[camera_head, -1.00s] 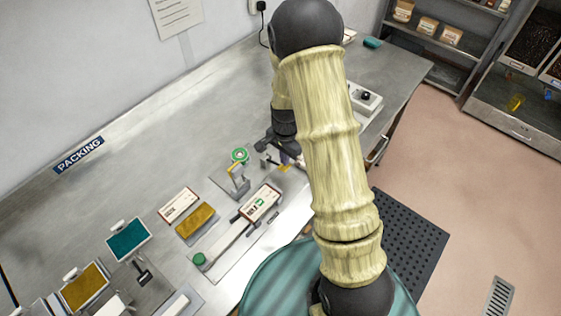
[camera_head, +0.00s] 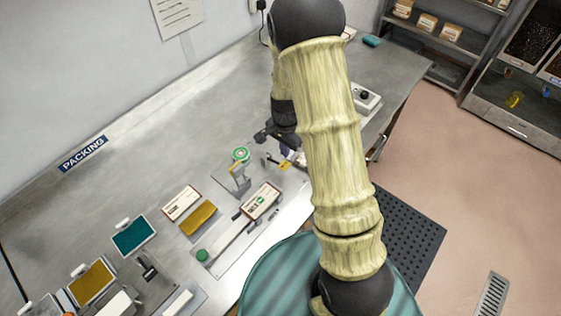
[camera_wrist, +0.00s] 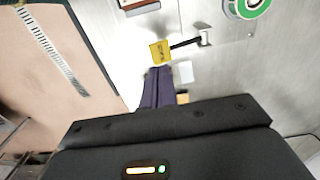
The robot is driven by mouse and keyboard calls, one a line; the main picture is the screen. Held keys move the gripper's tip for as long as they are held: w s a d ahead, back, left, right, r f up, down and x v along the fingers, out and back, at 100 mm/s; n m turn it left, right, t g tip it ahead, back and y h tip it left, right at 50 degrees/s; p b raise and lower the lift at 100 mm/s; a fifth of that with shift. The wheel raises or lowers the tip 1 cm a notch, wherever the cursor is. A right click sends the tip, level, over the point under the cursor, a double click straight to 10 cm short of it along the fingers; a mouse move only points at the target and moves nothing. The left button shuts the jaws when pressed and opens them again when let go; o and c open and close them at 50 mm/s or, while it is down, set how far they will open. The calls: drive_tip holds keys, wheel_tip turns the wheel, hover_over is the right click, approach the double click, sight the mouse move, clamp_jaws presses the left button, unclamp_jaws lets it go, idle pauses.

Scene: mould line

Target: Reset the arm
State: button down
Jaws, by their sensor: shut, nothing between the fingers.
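My gripper (camera_wrist: 158,88) shows in the wrist view with its dark fingers together and nothing between them. It is above the steel bench, close to a small yellow tag or block (camera_wrist: 160,52) on a dark rod. In the head view my arm reaches over the bench, and my gripper (camera_head: 285,150) is partly hidden by my arm. The yellow piece (camera_head: 285,166) shows just below it. I cannot tell whether the fingers touch anything.
A green-and-white roll (camera_head: 241,154) on a stand is left of my gripper. A control box (camera_head: 365,99) is at right. The bench's back left is clear.

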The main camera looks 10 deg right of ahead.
idle(0.3)
drive_tip(key=s+r+n+t+b, duration=0.2)
drive_tip(key=s+r+n+b, duration=0.2)
drive_tip(key=s+r+n, duration=0.6)
drive_tip(key=s+r, duration=0.1)
drive_tip(key=s, duration=0.3)
drive_tip(key=shift+s+r+n+t, duration=0.2)
drive_tip(key=shift+r+n+t, duration=0.1)
drive_tip(key=shift+r+n, duration=0.1)
idle(1.6)
